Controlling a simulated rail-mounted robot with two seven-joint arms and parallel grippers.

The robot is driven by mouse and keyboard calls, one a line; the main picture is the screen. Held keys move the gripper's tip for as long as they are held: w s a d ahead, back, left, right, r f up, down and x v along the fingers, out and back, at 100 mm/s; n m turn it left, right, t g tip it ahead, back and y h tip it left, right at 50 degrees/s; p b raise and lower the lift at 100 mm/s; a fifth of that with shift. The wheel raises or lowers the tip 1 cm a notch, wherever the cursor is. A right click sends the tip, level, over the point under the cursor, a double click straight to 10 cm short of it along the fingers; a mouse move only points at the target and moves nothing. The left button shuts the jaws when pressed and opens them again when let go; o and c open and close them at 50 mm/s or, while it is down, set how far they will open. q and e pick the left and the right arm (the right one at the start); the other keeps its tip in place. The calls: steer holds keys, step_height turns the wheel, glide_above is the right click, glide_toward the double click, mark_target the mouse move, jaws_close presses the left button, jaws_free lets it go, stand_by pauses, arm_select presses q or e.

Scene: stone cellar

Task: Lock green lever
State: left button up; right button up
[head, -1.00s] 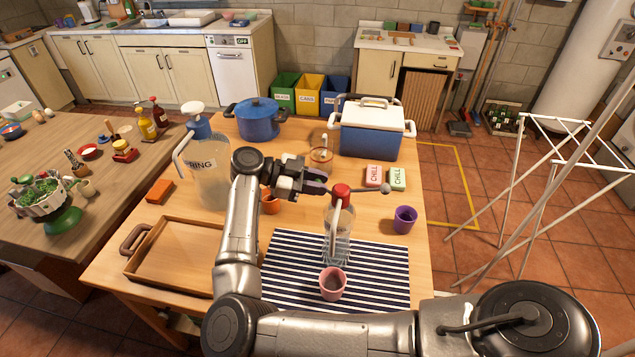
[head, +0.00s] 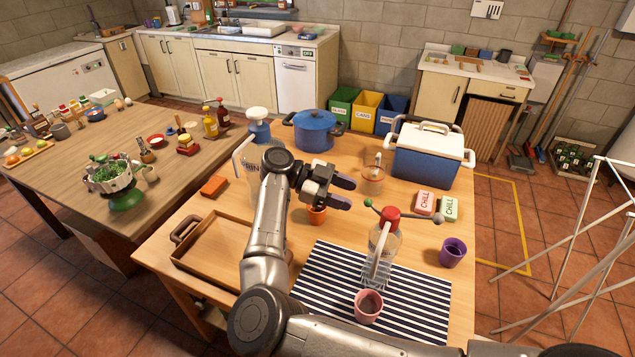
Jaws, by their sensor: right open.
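A clear bottle (head: 381,250) with a red cap (head: 391,214) stands upright on a striped mat (head: 421,308). A thin lever with a green ball tip (head: 368,202) sticks out from the cap towards the upper left. A grey ball tip (head: 438,221) shows on the cap's right side. My right gripper (head: 348,191) is open and empty, to the upper left of the green tip, with its fingers pointing right. It looks apart from the lever, with a small gap in the picture. My left gripper is not in view.
A pink cup (head: 368,305) stands in front of the bottle and a purple cup (head: 453,252) to its right. An orange pot (head: 316,215) is below my gripper. A blue cooler (head: 425,165), chill packs (head: 425,203) and a glass jug (head: 247,165) stand near.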

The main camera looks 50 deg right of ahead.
steer(key=v, duration=0.8)
stand_by(0.6)
